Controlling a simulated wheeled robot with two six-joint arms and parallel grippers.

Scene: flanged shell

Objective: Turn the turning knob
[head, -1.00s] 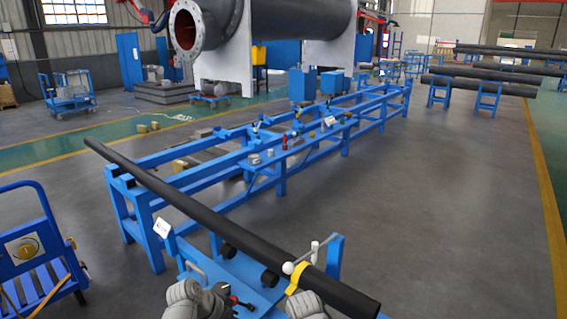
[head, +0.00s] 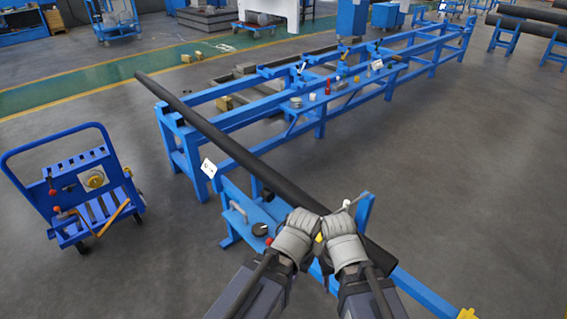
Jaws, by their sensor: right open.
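My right gripper (head: 340,222) is open in front of the long dark pipe (head: 235,146), near its lower end. My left gripper (head: 299,222) is close beside it on the left; its fingertips are hidden, so I cannot tell its jaws. A black round knob (head: 260,229) sits on the blue stand left of my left gripper, with a small red part (head: 268,240) beside it. A white ball-ended handle (head: 346,203) shows just above my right gripper. A small yellow part (head: 319,238) shows between the grippers. I cannot tell which part is the turning knob, or whether either gripper touches one.
The pipe lies slanted across a long blue frame (head: 228,116) with small items on its side shelf. A blue cart (head: 76,184) with tools stands at left.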

